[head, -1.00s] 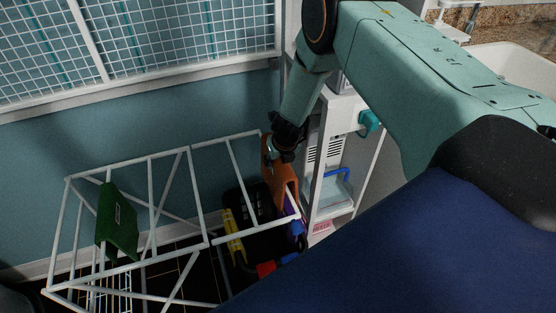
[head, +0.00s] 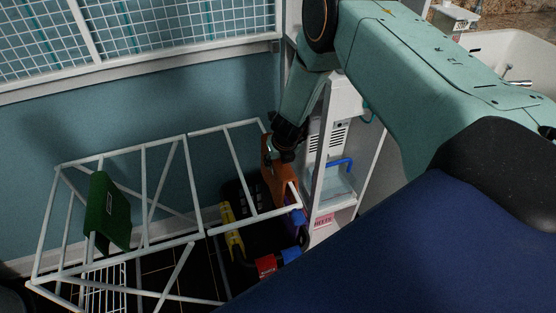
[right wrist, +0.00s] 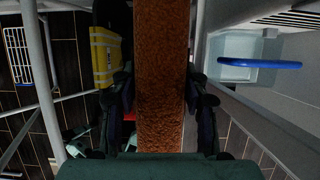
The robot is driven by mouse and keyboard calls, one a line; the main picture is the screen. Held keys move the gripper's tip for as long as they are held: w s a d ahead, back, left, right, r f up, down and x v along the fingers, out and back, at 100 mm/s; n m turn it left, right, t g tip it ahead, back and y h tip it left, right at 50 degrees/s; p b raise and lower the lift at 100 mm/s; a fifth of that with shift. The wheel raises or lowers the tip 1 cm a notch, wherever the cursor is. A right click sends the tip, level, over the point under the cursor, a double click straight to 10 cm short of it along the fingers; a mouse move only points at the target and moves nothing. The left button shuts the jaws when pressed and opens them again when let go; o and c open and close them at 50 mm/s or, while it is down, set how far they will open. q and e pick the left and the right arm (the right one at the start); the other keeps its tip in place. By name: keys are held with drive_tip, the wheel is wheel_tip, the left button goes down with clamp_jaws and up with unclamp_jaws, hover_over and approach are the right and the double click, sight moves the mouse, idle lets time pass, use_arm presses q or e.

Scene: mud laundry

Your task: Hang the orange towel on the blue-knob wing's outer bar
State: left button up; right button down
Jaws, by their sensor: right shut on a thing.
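The orange towel (head: 271,172) hangs from my right gripper (head: 279,155), which is shut on it at the right end of the white drying rack (head: 188,180). In the right wrist view the orange towel (right wrist: 160,75) runs as a rough strip between the two fingers (right wrist: 162,105). The wing's outer bar (head: 293,194) shows at its near end, right against the towel; the rest is hidden. I cannot tell if the towel lies over the bar. A blue knob (head: 298,216) shows near that corner. My left gripper is not in view.
A green towel (head: 107,212) hangs on the rack's left part. Yellow (head: 231,232) and red (head: 266,265) items lie below the wing. A white shelf unit (head: 318,165) with a blue-handled bin (head: 338,183) stands close right of the gripper. A blue wall is behind.

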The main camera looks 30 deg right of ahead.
drive_tip(key=c, duration=0.6)
unclamp_jaws()
drive_tip(key=shift+o, duration=0.8)
drive_tip(key=shift+r, duration=0.1)
drive_tip(key=shift+p+v, duration=0.45)
drive_tip(key=shift+v, duration=3)
